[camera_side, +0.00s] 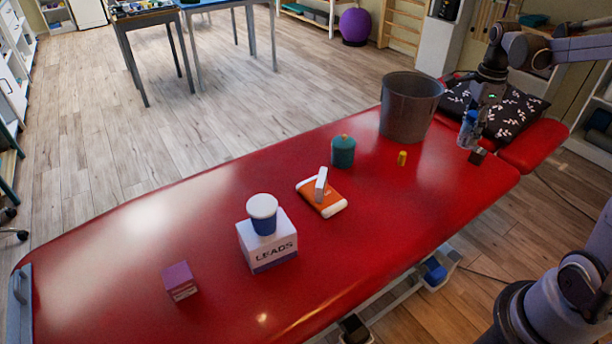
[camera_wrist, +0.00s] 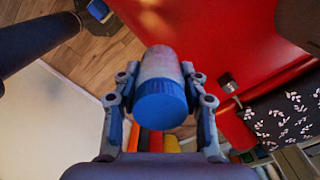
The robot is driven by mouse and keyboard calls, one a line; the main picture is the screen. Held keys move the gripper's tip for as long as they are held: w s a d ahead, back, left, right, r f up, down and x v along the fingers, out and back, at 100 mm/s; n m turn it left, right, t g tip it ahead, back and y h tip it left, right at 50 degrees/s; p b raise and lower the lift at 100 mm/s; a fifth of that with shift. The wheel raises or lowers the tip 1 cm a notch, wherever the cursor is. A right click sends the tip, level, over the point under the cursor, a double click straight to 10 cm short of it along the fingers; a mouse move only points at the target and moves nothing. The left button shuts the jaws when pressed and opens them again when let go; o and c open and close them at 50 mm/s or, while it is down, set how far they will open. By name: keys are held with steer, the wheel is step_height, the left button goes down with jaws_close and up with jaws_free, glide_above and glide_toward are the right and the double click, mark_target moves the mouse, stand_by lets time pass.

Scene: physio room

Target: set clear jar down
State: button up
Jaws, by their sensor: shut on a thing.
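The clear jar (camera_wrist: 160,72) has a greyish see-through body and a blue lid (camera_wrist: 161,104). My gripper (camera_wrist: 161,85) is shut on it, with one finger on each side, in the wrist view. In the side view my gripper (camera_side: 476,120) is over the right end of the red treatment table (camera_side: 130,265), near the pillow. The blue of the jar (camera_side: 467,128) shows there, partly hidden by the fingers. The jar seems to be above the table top; the exact gap cannot be told.
A small dark block (camera_side: 478,156) is close below my gripper. A white LEADS box (camera_side: 268,250) is farther left. Bare red surface lies in front of the bin.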

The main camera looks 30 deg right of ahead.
steer(key=s+d+f, duration=0.1)
steer(key=s+f, duration=0.1)
steer(key=f, duration=0.4)
steer(key=s+d+f, duration=0.1)
steer(key=d+f, duration=0.1)
steer(key=f, duration=0.3)
steer(key=shift+m, duration=0.4)
steer(key=w+a+f, duration=0.2)
steer(key=w, duration=0.1)
steer(key=w+a+f, duration=0.2)
steer(key=w, duration=0.1)
steer(key=w+a+f, duration=0.2)
steer(key=w+f, duration=0.1)
steer(key=shift+w+a, duration=0.15)
steer(key=shift+a, duration=0.25)
steer(key=shift+f, duration=2.1)
steer(key=shift+f, duration=0.2)
steer(key=o, duration=1.2)
steer(key=shift+c, duration=0.2)
steer(key=shift+r, duration=0.1)
